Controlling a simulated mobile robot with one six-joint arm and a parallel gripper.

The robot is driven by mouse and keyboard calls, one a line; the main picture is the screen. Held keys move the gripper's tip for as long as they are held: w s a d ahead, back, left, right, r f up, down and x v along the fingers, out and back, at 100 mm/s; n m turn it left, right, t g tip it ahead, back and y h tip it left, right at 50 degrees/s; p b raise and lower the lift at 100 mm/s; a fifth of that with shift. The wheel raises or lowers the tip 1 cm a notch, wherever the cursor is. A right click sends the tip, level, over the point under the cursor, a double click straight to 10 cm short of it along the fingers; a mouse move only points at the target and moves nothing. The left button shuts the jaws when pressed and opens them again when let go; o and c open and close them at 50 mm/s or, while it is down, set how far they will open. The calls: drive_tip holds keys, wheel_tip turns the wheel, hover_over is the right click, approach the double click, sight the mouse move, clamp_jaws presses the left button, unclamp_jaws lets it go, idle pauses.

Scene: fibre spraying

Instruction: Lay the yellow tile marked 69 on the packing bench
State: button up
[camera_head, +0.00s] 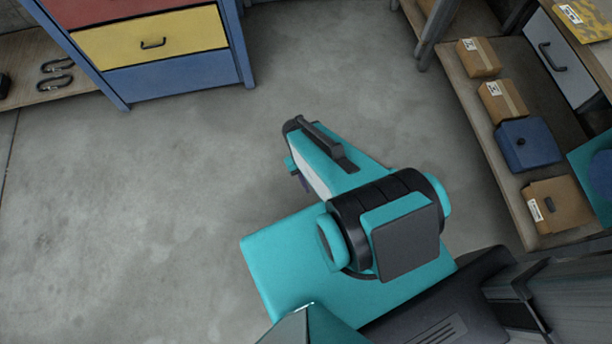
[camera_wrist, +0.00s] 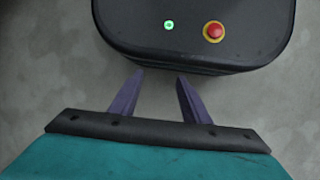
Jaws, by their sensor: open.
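I cannot make out a yellow tile marked 69 in either view. My gripper (camera_wrist: 160,76) shows in the wrist view with its two purple fingers apart and nothing between them, above the grey floor. In the head view my arm is folded over the floor in the middle, and the fingers are mostly hidden behind it. A wooden bench with a grey drawer (camera_head: 562,58) is cut off at the top right; I cannot tell whether it is the packing bench.
A yellow patterned packet (camera_head: 588,18) with a white label lies at the top right corner. A low wooden shelf (camera_head: 462,82) on the right holds cardboard boxes (camera_head: 502,102) and a blue box (camera_head: 528,144). A drawer cabinet (camera_head: 150,42) stands at the top left. The left floor is clear.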

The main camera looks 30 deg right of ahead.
drive_tip(key=shift+g+y, duration=0.4)
drive_tip(key=shift+y, duration=0.1)
drive_tip(key=s+a, duration=0.2)
drive_tip(key=a, duration=0.1)
drive_tip(key=s+a+f, duration=0.1)
drive_tip(key=shift+s+a, duration=0.15)
drive_tip(key=shift+a, duration=0.15)
drive_tip(key=shift+c, duration=0.3)
clamp_jaws()
drive_tip(key=shift+d, duration=0.1)
